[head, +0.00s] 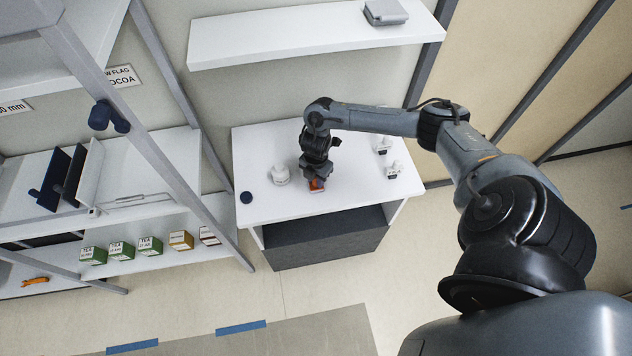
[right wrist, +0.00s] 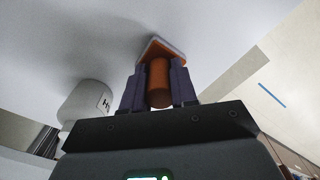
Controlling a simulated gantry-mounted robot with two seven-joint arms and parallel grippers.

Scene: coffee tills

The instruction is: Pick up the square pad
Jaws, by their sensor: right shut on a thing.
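The square pad (right wrist: 165,46) has an orange cylindrical handle and a flat square base with a pale edge. My right gripper (right wrist: 158,85) is shut on its handle, with one dark finger on each side. In the head view the orange of the pad (head: 316,185) shows just under my right gripper (head: 314,180), over the front part of the white table. The pad is at or very close to the table top; I cannot tell whether it touches. My left gripper is not in view.
A white lidded jar (head: 281,175) stands just left of the gripper; it also shows in the right wrist view (right wrist: 85,102). A dark blue round thing (head: 246,197) lies at the white table's (head: 345,207) left edge. Small white items (head: 394,170) stand at the right. A shelf (head: 300,38) hangs behind.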

